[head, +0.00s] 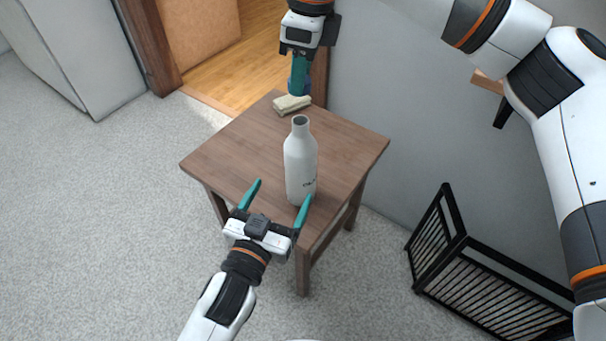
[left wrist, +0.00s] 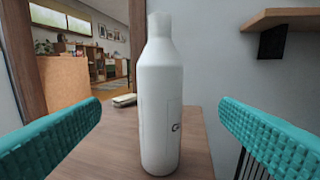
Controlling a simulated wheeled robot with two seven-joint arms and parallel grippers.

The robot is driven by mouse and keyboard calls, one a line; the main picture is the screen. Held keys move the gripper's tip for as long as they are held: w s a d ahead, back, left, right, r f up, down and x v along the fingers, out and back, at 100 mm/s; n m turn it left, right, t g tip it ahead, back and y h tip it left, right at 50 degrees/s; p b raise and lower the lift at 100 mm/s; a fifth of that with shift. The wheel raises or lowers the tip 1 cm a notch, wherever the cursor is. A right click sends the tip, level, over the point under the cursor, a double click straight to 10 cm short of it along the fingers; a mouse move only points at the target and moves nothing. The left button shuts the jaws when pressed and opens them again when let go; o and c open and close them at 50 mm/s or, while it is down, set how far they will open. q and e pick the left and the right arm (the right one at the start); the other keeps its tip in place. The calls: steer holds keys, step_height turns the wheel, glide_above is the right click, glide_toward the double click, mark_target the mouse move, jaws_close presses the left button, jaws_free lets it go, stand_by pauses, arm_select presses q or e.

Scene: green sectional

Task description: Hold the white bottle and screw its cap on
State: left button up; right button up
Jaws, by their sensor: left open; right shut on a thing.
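The white bottle (head: 300,165) stands upright on the small brown wooden table (head: 225,160), its open mouth bare. It also shows in the left wrist view (left wrist: 158,100), centred ahead of the two teal fingers. My left gripper (head: 282,191) is open at the near side of the bottle, with its fingers spread toward it and not closed on it. My right gripper (head: 299,76) is shut on a small blue cap (head: 298,89), above the far corner of the table and beyond the bottle. The fingers partly hide the cap.
A pale cream block (head: 292,104) lies at the table's far corner; it also shows in the left wrist view (left wrist: 124,100). A grey wall (head: 400,120) rises beside the table. A black slatted rack (head: 480,280) stands on the floor at right. The carpet at left is clear.

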arm_select(q)
steer(key=shift+w, duration=0.1)
steer(key=x, duration=1.1)
steer(key=shift+w+d, duration=0.2)
steer(key=shift+w, duration=0.15)
steer(key=c, duration=1.5)
arm_select(e)
glide_above(299, 120)
steer(key=shift+s+d+f, duration=0.1)
steer(key=shift+d+f, duration=0.05)
steer(key=shift+f, duration=1.1)
steer(key=shift+d+f, duration=0.1)
steer(key=shift+f, duration=1.15)
